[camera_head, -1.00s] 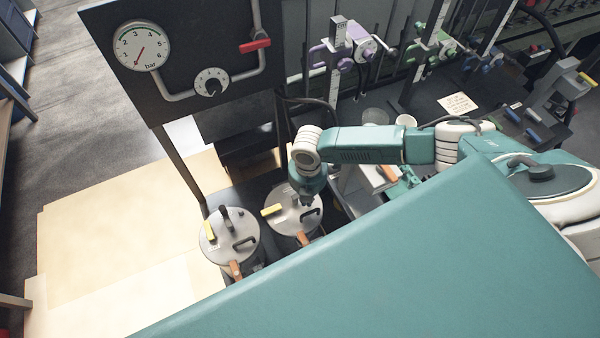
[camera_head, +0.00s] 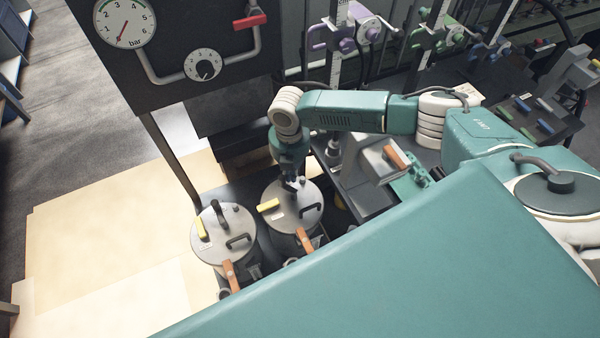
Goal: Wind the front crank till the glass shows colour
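Several upright spindle stands with clamps and cranks stand along the back: a purple one (camera_head: 335,38), a green one (camera_head: 430,38) and a blue one (camera_head: 489,50). The purple one carries a round crank plate (camera_head: 370,29) on its right side. I cannot tell which crank is the front one. No glass or colour in a glass can be made out. My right gripper (camera_head: 291,186) points down over the lid of the right steel pot (camera_head: 304,213), well away from the cranks. Its fingers are dark and small, so its opening is unclear. My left gripper is out of view.
A second lidded pot (camera_head: 222,241) stands left of the first. A dark panel with a pressure gauge (camera_head: 124,23), a dial (camera_head: 203,64) and a red-handled valve (camera_head: 249,20) rises behind.

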